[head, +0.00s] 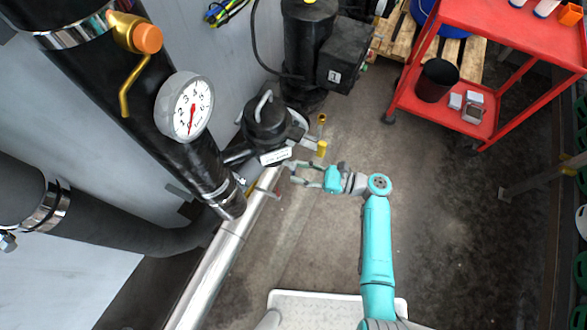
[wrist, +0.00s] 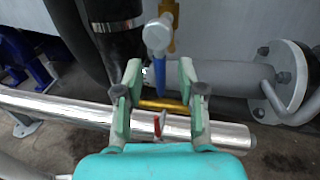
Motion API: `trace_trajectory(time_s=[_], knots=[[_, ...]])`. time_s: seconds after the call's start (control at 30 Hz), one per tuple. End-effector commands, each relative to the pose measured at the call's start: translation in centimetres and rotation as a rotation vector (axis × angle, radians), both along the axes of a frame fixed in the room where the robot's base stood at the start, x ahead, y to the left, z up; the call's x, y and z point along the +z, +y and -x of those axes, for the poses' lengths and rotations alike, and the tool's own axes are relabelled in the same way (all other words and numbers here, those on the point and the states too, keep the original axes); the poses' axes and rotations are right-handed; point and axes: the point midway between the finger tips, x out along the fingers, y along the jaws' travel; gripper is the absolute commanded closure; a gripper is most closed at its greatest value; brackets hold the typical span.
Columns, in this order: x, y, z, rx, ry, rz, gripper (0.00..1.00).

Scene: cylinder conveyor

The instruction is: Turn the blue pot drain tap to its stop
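In the wrist view a blue lever (wrist: 159,76) hangs below a pale round cap (wrist: 158,34), with a brass body (wrist: 170,12) behind it. The lever shows in the gap between my fingertips; I cannot tell whether either finger touches it. My gripper (wrist: 160,82) is open, its two green fingers apart. In the head view my gripper (head: 295,173) is beside the dark pot (head: 266,125) with a white label, at its lower right. The blue lever cannot be made out there.
A yellow lever (wrist: 163,105) and a red handle (wrist: 157,126) lie close below the fingers, by a shiny pipe (wrist: 60,108). A pressure gauge (head: 185,106) is on the left. A red cart (head: 480,60) stands at the upper right. The floor right of my arm is clear.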

Motion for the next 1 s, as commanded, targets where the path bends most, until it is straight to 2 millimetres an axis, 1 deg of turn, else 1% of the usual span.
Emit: trace_trajectory(time_s=[0.03,0.2,0.57,0.6,0.67,0.7,0.73,1.0], knots=[[0.0,0.7,-0.1,0.003,0.0,0.0,0.61],[0.0,2.0,-0.3,0.001,0.0,0.001,0.61],[0.0,2.3,-0.4,-0.001,0.0,0.001,0.61],[0.0,2.3,-0.4,-0.001,0.0,0.001,0.71],[0.0,2.3,-0.4,-0.001,0.0,0.001,0.86],[0.0,2.3,-0.4,-0.001,0.0,0.001,0.96],[0.0,2.3,-0.4,-0.001,0.0,0.001,1.0],[0.0,2.3,-0.4,-0.001,-0.002,0.001,1.0]])
